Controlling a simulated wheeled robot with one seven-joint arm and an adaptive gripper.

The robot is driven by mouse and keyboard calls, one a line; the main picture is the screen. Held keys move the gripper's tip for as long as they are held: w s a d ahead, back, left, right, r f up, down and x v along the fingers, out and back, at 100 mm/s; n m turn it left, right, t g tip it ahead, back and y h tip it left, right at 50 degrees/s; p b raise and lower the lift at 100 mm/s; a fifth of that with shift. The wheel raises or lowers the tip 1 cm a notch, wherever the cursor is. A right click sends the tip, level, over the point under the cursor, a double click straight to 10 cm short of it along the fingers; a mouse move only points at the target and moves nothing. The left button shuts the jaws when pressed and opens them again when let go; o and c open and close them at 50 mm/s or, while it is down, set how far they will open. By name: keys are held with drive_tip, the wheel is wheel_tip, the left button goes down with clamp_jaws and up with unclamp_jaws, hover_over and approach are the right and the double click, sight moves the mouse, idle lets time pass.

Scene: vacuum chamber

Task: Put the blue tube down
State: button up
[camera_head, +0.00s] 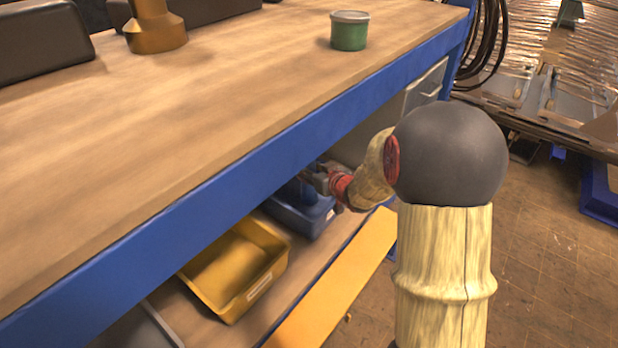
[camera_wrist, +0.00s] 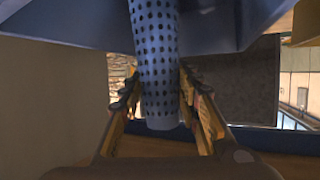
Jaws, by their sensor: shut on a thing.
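The blue tube (camera_wrist: 157,60), covered in dark dots, stands between the two fingers of my gripper (camera_wrist: 158,88) in the wrist view. The fingers are shut on it, one on each side. The tube's top end in the picture runs out of frame. In the head view my gripper (camera_head: 318,181) is under the workbench, just above a blue bin (camera_head: 316,226) on the lower shelf. The tube is hard to make out there, so I cannot tell whether it touches the bin.
A yellow bin (camera_head: 236,272) stands on the lower shelf beside the blue bin. The bench's blue edge (camera_head: 225,180) runs above my gripper. A green can (camera_head: 349,32) and a brass-coloured part (camera_head: 156,30) stand on the bench top.

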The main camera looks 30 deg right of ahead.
sight(309, 197)
wheel_tip(309, 197, down, 4)
drive_tip(key=shift+w+d+r, duration=0.15)
drive_tip(key=shift+r, duration=0.05)
drive_tip(key=o, duration=1)
drive_tip(key=shift+f, duration=0.1)
drive_tip(key=shift+o, duration=0.4)
